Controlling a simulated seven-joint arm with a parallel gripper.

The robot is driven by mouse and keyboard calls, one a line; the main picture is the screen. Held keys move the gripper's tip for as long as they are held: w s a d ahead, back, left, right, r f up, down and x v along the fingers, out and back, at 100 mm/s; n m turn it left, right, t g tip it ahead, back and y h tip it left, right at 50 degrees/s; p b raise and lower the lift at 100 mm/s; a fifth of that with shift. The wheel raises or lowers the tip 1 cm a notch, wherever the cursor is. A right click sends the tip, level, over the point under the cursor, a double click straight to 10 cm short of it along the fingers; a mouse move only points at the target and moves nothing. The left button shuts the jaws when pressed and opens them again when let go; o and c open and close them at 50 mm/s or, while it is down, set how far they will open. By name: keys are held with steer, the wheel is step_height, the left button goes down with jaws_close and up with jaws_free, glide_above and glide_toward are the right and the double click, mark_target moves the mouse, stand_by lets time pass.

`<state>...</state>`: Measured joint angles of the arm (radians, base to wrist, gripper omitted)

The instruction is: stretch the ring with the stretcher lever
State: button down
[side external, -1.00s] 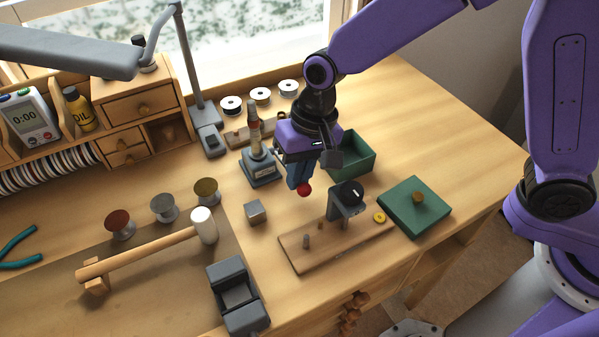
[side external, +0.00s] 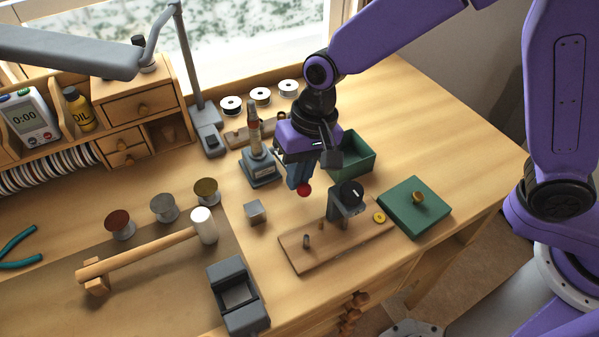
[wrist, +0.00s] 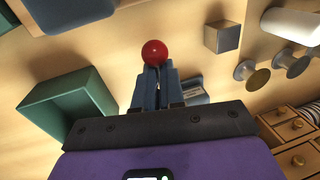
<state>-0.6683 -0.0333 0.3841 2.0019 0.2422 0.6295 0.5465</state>
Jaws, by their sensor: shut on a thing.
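My gripper (side external: 301,183) points down at the middle of the bench, its blue fingers shut on a red ball knob (side external: 304,191). In the wrist view the knob (wrist: 154,52) sits at the tips of the closed fingers (wrist: 153,72). The knob looks like the end of the stretcher lever; the lever's shaft is hidden by the fingers. Just left of the gripper stands a grey-based device (side external: 260,168) with an upright tapered post (side external: 254,128), which looks like the ring stretcher. I cannot make out a ring on it.
A small metal cube (side external: 254,211), a mallet (side external: 150,252) and several spools lie left.

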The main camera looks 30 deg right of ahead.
steer(key=shift+s+a+g, duration=0.1)
steer(key=shift+s+g, duration=0.2)
steer(key=shift+s, duration=0.1)
steer(key=shift+w+r+g, duration=0.45)
steer(key=shift+r+g, duration=0.4)
steer(key=shift+g, duration=0.35)
steer(key=w+r, duration=0.2)
steer(key=r, duration=0.1)
steer(key=shift+w+a+r, duration=0.1)
steer(key=shift+w+r, duration=0.85)
steer(key=shift+w, duration=0.3)
steer(key=shift+w+r, duration=0.1)
steer(key=shift+w, duration=0.2)
steer(key=shift+w+d, duration=0.25)
steer(key=shift+w, duration=0.05)
stand_by(1.2)
steer(key=c, duration=1.2)
jaws_free()
